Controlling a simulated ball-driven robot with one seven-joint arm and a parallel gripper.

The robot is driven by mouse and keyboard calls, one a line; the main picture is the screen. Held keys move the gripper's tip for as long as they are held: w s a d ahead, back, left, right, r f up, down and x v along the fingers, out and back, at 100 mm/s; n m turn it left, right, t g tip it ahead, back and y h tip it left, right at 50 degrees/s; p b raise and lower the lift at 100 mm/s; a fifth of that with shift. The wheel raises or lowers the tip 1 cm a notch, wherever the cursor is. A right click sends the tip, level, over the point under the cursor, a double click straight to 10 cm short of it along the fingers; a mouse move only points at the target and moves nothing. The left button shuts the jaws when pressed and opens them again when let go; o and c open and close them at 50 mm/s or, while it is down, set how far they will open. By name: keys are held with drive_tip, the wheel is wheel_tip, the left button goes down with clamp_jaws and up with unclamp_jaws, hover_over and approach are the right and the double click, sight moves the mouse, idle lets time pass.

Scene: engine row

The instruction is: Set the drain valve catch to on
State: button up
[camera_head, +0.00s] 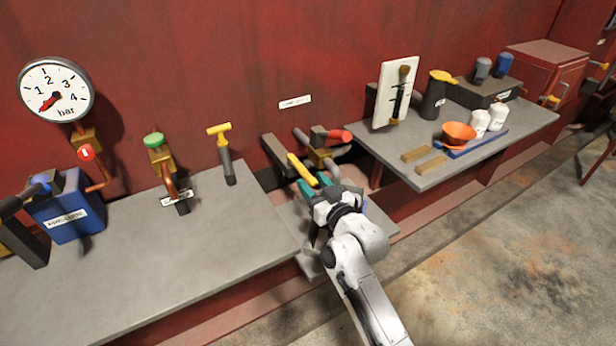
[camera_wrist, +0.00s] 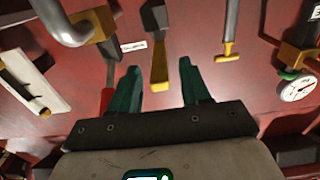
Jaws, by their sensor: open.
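A dark lever with a yellow grip (camera_head: 301,168) sticks out from the red wall in the middle; it may be the catch, but I cannot tell for certain. Beside it is a brass valve with a red handle (camera_head: 338,136). My gripper (camera_head: 320,181) is open, with its teal fingers close to the yellow grip. In the wrist view, the yellow grip (camera_wrist: 160,75) appears between the two open fingers (camera_wrist: 159,68), apart from both. The red handle (camera_wrist: 107,86) is just left of the left finger there. The small wall label (camera_head: 295,102) is too small to read.
On the left are a grey bench (camera_head: 150,255), a gauge (camera_head: 55,91), a green-topped valve (camera_head: 153,139) and a yellow T-handle (camera_head: 219,129). On the right, a bench (camera_head: 440,170) holds an orange bowl (camera_head: 458,133) and white containers. Floor in front is clear.

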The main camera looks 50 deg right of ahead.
sight(301, 169)
drive_tip(key=shift+x, duration=1.3)
drive_tip(key=shift+c, duration=0.2)
clamp_jaws()
